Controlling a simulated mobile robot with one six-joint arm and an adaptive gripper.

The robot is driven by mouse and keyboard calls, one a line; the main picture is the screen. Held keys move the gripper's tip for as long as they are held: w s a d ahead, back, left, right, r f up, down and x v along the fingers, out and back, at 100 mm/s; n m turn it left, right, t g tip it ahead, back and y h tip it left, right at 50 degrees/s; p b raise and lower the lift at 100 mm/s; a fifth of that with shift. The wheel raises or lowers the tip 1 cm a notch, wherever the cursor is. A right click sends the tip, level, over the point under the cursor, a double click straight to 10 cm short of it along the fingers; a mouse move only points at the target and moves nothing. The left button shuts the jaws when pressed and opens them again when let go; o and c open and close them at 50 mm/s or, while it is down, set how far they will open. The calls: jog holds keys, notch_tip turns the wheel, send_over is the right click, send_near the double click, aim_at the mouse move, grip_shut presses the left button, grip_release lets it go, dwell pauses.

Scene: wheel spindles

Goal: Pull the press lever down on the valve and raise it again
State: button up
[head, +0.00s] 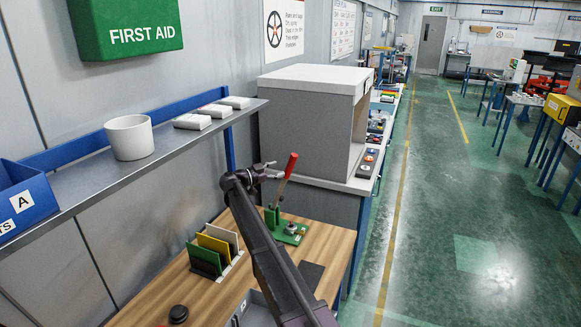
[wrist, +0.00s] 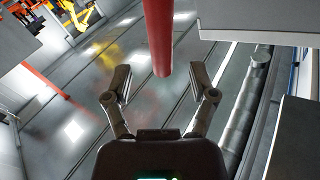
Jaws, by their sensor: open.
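The press lever (head: 291,166) has a red grip and stands raised, leaning a little to the right. It rises from the green valve base (head: 290,232) on the wooden bench. My gripper (head: 273,172) is open beside the red grip in the head view. In the wrist view the lever (wrist: 158,35) comes down from the top edge, and its end shows in the gap between the spread fingertips of my gripper (wrist: 161,82). No contact with either finger shows. My arm hides part of the bench in the head view.
A rack with several coloured plates (head: 214,250) stands left of the valve on the bench (head: 165,292). A grey shelf (head: 160,152) with a white cup (head: 129,137) runs along the wall. A large grey cabinet (head: 308,125) stands behind the valve.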

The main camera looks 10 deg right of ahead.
aim_at(288, 166)
jog(key=shift+x, duration=3.15)
jog(key=shift+c, duration=0.2)
grip_shut()
